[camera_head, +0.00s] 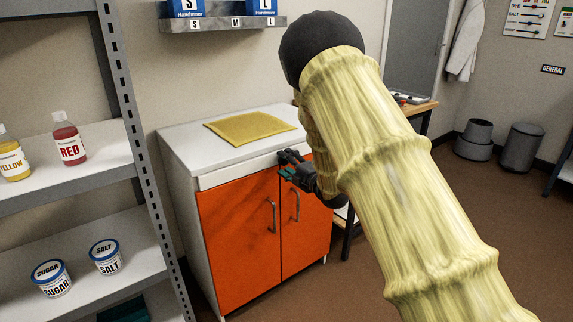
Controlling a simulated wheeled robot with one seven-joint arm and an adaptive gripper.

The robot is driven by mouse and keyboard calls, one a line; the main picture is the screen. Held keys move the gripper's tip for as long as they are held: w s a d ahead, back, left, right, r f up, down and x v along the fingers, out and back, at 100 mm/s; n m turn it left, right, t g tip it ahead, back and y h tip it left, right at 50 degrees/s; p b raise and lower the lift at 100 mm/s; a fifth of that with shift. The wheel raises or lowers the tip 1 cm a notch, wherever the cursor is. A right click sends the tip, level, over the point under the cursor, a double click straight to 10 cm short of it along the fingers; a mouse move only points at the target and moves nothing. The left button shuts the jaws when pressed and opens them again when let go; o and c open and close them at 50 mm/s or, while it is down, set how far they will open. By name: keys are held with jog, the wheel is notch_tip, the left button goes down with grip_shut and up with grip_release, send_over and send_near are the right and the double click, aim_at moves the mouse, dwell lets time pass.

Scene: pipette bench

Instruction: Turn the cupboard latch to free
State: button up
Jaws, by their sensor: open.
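The cupboard (235,240) has two orange doors, a pale body and a white top. Both doors look closed, each with a vertical metal handle: one on the left door (272,215) and one on the right door (296,205). My gripper (283,164) is open at the cupboard's upper front edge, above the handles and near the seam between the doors. Its two dark fingers point left, one above the other. I cannot make out the latch; my gripper may cover it. Whether the fingers touch the cupboard I cannot tell. My yellow-sleeved arm hides the cupboard's upper right part.
A yellow mat (248,128) lies on the cupboard top. A metal shelf rack (135,150) with bottles and tubs stands close on the left. A wall shelf (222,23) hangs above. The brown floor (375,275) in front of the cupboard is clear.

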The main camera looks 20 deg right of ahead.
jog(key=v, duration=1.1)
jog(key=shift+s, duration=0.4)
jog(key=shift+d, duration=0.1)
jog(key=s+f+m+g+h, duration=0.3)
jog(key=s+f+m, duration=0.3)
jog(key=f, duration=0.7)
jog(key=s+f+m+g+h, duration=0.25)
jog(key=s+f+m, duration=0.35)
jog(key=f, duration=0.7)
jog(key=s+a+f+m+g, duration=0.35)
jog(key=s+f, duration=0.35)
jog(key=s, duration=0.5)
jog(key=s+a+f+m+g, duration=0.2)
jog(key=s+f+m+g, duration=0.15)
jog(key=s+f, duration=0.7)
jog(key=s+a+m+g, duration=0.3)
jog(key=s+g, duration=0.1)
jog(key=s, duration=1.2)
notch_tip(320, 180, up, 25)
jog(key=p, duration=2.4)
jog(key=shift+s+m+h+p, duration=0.3)
jog(key=shift+s+h+p, duration=0.05)
jog(key=shift+s+p, duration=0.1)
jog(key=shift+r+g, duration=0.15)
jog(key=shift+g, duration=0.1)
